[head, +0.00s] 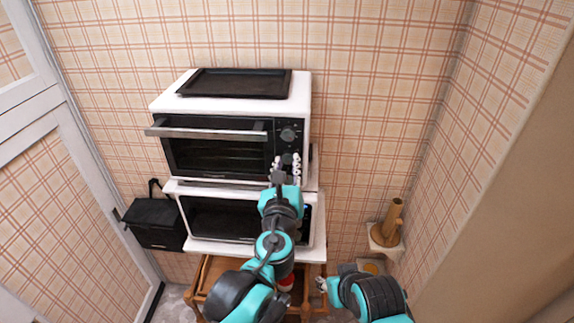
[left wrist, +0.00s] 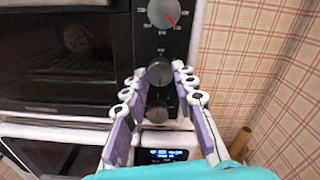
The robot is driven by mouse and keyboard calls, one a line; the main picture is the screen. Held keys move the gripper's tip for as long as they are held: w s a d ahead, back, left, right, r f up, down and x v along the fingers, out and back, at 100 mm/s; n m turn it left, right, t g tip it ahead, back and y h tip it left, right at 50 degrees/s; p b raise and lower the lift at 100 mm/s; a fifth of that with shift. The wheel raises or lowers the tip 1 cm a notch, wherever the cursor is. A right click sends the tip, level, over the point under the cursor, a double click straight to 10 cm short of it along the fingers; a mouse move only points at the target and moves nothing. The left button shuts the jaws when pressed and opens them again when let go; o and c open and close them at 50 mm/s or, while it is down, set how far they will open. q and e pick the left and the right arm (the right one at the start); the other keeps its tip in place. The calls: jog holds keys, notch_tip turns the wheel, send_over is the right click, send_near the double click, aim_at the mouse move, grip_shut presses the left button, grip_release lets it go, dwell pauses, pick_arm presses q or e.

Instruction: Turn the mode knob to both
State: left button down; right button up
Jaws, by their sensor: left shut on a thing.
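A white and black oven (head: 215,146) has a column of dark round knobs on its right panel. In the left wrist view the top knob (left wrist: 163,12) has a red pointer mark and is clear of my fingers. My left gripper (head: 287,160) is at the panel, its fingertips on either side of the middle knob (left wrist: 159,72) and shut on it. The lower knob (left wrist: 158,109) sits between the fingers further back. The labels by the middle knob are too small to read. My right gripper (head: 321,285) is low beside the cart, small and partly hidden.
A microwave with a blue display (left wrist: 164,154) stands below the oven on a wooden cart (head: 209,270). A black tray (head: 236,83) lies on top of the oven. A black box (head: 156,222) is at left, a brown cylinder (head: 392,217) on a wall shelf at right.

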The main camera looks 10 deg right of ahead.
pick_arm(q)
jog(key=shift+m, duration=0.6)
jog(key=c, duration=1.2)
grip_release()
jog(key=v, duration=1.2)
jog(key=shift+a+f, duration=0.1)
